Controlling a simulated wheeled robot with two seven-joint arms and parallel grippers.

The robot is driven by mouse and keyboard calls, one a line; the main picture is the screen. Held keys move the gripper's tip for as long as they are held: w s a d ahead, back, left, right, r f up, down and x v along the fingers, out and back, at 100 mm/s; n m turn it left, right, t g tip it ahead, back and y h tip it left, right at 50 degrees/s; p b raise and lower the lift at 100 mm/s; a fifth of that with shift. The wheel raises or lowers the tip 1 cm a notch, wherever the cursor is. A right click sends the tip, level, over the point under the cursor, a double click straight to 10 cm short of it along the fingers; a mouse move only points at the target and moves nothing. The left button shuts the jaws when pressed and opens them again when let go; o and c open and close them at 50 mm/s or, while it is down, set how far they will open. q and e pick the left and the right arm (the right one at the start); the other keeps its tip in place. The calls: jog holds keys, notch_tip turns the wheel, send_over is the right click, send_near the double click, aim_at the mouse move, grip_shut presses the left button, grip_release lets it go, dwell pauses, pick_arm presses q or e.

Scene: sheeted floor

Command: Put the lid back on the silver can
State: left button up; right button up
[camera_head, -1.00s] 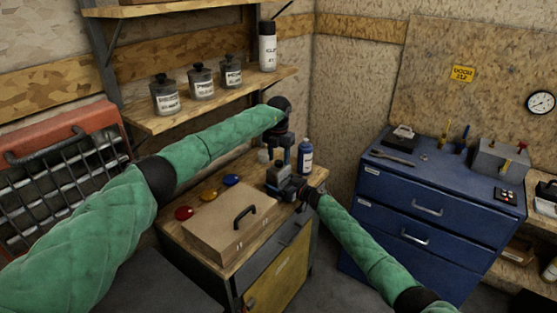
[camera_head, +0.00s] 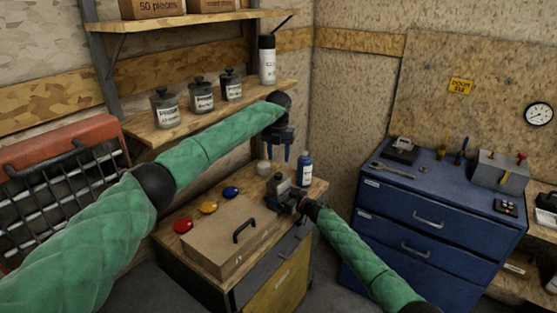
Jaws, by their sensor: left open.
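A small grey-silver can (camera_head: 278,188) stands at the back right of the wooden cabinet top. A dark knobbed lid (camera_head: 278,177) appears to sit on it. My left gripper (camera_head: 278,154) hangs above and a little behind the can, fingers down, open and with nothing visible between them. My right gripper (camera_head: 290,203) reaches in from the right and is right at the lower part of the can. Its fingers are dark and partly hidden against the can, so their opening is unclear.
A blue bottle (camera_head: 305,169) and a small pale jar (camera_head: 263,168) stand behind the can. A tan case (camera_head: 220,235) and red, yellow and blue round pieces (camera_head: 208,207) lie to the left. Labelled grey cans (camera_head: 202,97) fill the shelf above. A blue drawer cabinet (camera_head: 420,205) stands right.

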aim_at(278, 174)
dwell(0.4)
pick_arm(q)
jog(key=shift+f, duration=3.95)
grip_shut()
jog(key=shift+o, duration=0.7)
grip_release()
notch_tip(278, 174, up, 12)
